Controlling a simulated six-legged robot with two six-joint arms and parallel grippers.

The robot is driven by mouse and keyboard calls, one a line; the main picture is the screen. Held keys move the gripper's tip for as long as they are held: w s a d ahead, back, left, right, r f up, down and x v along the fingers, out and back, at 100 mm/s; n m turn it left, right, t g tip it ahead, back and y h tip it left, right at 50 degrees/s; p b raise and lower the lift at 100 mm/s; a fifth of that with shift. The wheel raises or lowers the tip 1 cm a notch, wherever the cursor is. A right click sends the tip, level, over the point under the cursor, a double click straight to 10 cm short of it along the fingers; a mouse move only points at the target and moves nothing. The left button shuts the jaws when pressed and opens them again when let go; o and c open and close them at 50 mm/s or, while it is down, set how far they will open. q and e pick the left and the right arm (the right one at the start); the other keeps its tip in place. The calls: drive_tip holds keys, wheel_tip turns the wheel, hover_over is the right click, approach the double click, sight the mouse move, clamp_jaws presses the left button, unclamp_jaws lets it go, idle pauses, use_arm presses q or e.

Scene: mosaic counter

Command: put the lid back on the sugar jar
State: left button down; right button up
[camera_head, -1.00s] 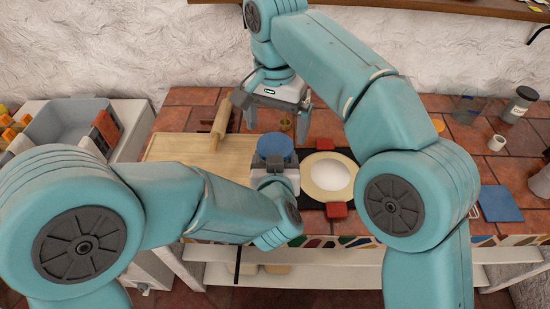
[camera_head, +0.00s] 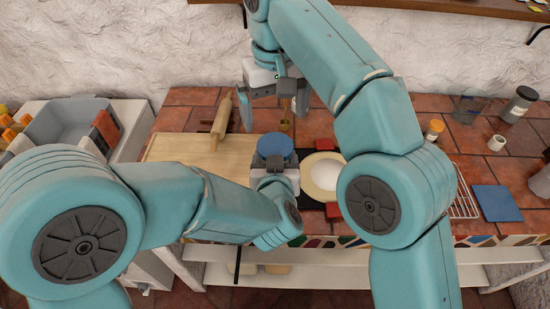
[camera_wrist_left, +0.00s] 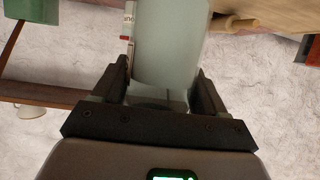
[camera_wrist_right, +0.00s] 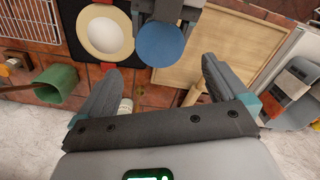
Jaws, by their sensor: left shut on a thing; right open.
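My left gripper (camera_head: 275,175) is shut on a pale, wide jar (camera_wrist_left: 168,45) with a small label at its edge in the left wrist view. A round blue disc, seemingly the lid (camera_head: 275,146), covers its top in the head view; the disc also shows in the right wrist view (camera_wrist_right: 162,45). Whether it is fully seated I cannot tell. My right gripper (camera_head: 270,118) is open and empty, behind and apart from the disc. The right wrist view shows its spread fingers (camera_wrist_right: 168,75). The jar's body is mostly hidden by my left gripper in the head view.
A cutting board (camera_head: 175,150) with a rolling pin (camera_head: 220,125) lies left. A plate (camera_head: 322,176) on a dark mat stands right. A small brown object (camera_head: 285,117) is near my right gripper. A wire rack (camera_head: 463,195) and blue square (camera_head: 497,203) lie further right.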

sight(275, 144)
wheel_tip(275, 144, down, 8)
drive_tip(key=shift+r, duration=0.25)
drive_tip(key=c, duration=1)
drive_tip(key=shift+m, duration=0.7)
drive_tip(key=shift+c, duration=0.2)
drive_tip(key=o, duration=1)
drive_tip(key=shift+o, duration=0.2)
drive_tip(key=shift+r, duration=0.1)
wheel_tip(275, 144, up, 7)
drive_tip(key=shift+r, duration=0.2)
